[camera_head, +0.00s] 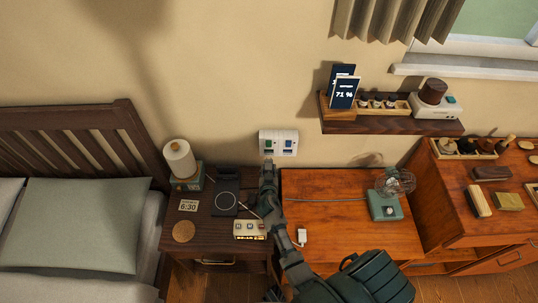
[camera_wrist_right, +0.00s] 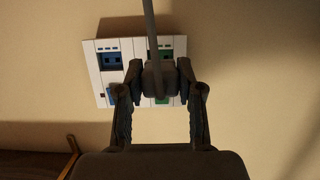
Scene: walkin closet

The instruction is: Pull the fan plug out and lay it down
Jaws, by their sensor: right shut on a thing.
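The wall socket plate (camera_head: 291,134) is white with green and blue parts and is fixed above the gap between the nightstand and the desk. My right gripper (camera_head: 268,166) reaches up to its lower left part. In the right wrist view, my right gripper (camera_wrist_right: 158,85) is shut on the grey fan plug (camera_wrist_right: 156,76), with a grey cable crossing it. The plug overlaps the socket plate (camera_wrist_right: 91,60) beside a green part; I cannot tell whether its pins are seated. The small teal fan (camera_head: 385,207) stands on the desk. My left gripper is not in view.
The wooden desk (camera_head: 340,190) has bare room left of the fan; a small white plug-like piece (camera_head: 301,236) lies there. The nightstand (camera_head: 195,230) holds a paper roll, clock and pad. A wall shelf (camera_head: 390,127) juts out above the desk.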

